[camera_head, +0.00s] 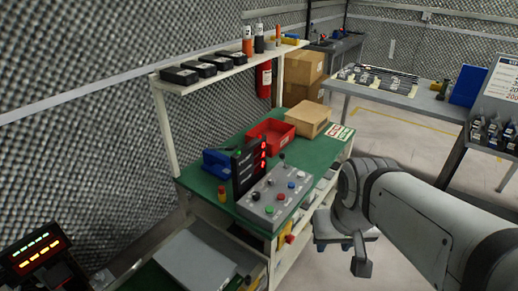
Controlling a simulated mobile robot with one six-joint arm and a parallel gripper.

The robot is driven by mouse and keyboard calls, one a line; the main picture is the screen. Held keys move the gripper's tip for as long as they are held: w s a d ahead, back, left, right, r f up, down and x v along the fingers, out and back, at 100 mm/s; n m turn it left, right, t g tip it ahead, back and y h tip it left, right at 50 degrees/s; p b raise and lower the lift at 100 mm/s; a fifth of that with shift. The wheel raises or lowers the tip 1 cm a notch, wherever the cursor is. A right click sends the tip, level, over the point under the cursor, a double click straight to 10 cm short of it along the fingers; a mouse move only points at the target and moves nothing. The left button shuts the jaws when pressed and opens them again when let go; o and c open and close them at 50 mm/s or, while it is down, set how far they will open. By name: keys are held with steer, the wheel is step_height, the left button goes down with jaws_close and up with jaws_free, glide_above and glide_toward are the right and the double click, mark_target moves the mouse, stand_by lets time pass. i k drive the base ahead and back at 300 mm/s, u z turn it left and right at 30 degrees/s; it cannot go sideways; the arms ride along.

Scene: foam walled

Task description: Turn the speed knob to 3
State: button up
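A grey control box (272,199) sits on the green bench top, left of my arm. Its sloped face carries a green button, a red button, a blue button and small dark controls. A short lever stands at its back edge. The labels are too small to read, so I cannot tell which control is the speed knob or where it points. My gripper (342,248) hangs at the right, beyond the bench's front edge and apart from the box. Its fingers are partly hidden and small, so their opening is unclear.
A black panel with red lights (248,165) stands behind the box. A red bin (270,135), a cardboard box (307,118) and a blue holder (217,163) are on the bench. A shelf (228,68) runs above. Clear floor (395,135) lies to the right.

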mark_target(257, 196)
steer(key=i, duration=0.85)
steer(key=u, duration=0.05)
